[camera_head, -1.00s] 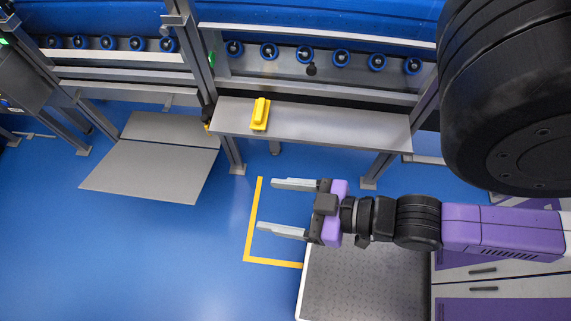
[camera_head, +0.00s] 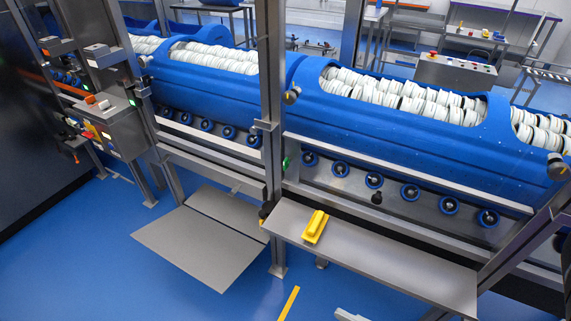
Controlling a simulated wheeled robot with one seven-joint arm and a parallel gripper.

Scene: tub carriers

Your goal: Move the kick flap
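A grey two-part plate (camera_head: 195,248), which looks like a flap, lies low in front of the left bay, with a seam between its front and rear panels. A second grey plate (camera_head: 400,267) juts out like a shelf under the right bay, with a yellow block or handle (camera_head: 316,227) on it. I cannot tell for sure which plate is the kick flap. Only a pale fingertip of my gripper (camera_head: 349,315) shows at the bottom edge, below the shelf plate and apart from it. The rest of my gripper is out of frame, so its opening is hidden.
Blue tubs (camera_head: 420,120) filled with white round pieces rest over blue rollers (camera_head: 374,180). A metal post (camera_head: 270,110) stands between the bays. A control box (camera_head: 110,130) is at left. Blue floor (camera_head: 90,270) is clear at lower left.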

